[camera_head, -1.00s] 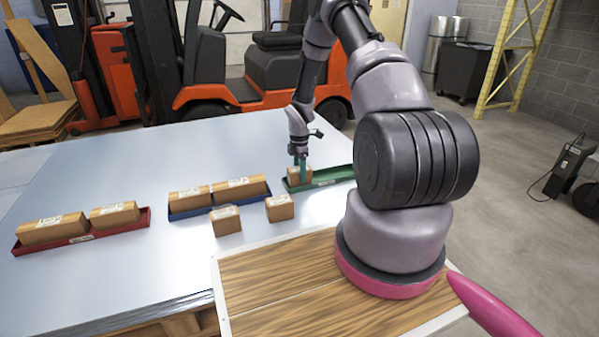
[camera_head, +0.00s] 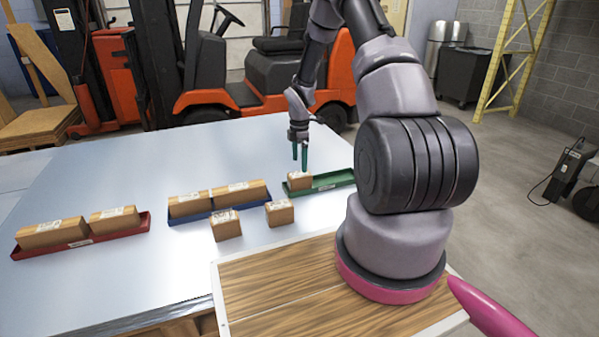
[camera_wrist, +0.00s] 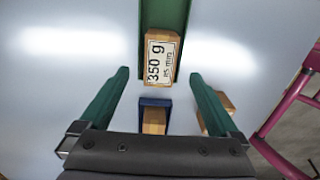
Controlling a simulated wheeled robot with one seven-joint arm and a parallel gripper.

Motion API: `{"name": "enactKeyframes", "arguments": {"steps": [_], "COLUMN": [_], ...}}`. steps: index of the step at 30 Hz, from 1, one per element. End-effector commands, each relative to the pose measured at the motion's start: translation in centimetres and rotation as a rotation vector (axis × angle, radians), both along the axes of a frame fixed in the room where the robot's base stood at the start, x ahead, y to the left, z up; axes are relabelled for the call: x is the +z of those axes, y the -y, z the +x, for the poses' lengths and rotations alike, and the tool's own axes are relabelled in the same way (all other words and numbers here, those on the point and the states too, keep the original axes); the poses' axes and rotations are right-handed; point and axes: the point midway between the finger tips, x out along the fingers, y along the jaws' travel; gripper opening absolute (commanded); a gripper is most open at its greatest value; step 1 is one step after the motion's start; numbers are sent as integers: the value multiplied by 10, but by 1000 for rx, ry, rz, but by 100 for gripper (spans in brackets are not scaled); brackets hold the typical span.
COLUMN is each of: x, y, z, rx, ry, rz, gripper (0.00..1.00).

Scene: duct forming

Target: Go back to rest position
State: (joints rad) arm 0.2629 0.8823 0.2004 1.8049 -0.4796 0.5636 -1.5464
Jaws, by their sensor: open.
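My gripper (camera_head: 300,155) is open and empty, with its green fingers raised just above a small brown box (camera_head: 299,180). The box sits in the left end of the green tray (camera_head: 330,182). In the wrist view my gripper (camera_wrist: 158,95) has its fingers wide apart. The box (camera_wrist: 162,58), labelled "350 g", lies beyond the fingertips in the green tray (camera_wrist: 150,15), and nothing is between the fingers.
A blue tray (camera_head: 205,214) and a red tray (camera_head: 85,241) each hold two brown boxes. Two small boxes (camera_head: 226,225) (camera_head: 280,212) stand loose on the metal table (camera_head: 150,170). An orange forklift (camera_head: 270,95) stands behind. The table's far side is clear.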

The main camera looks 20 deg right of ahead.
Motion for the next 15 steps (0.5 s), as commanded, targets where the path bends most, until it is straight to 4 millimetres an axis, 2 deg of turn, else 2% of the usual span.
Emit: {"name": "enactKeyframes", "arguments": {"steps": [3, 6, 13, 15], "x": [20, 30, 40, 53], "y": [-1, 0, 0, -1], "z": [0, 0, 0, 0], "rx": [0, -1, -9, -36], "ry": [2, 1, 2, 13], "rz": [1, 0, -1, -6], "gripper": [97, 97, 97, 97]}}
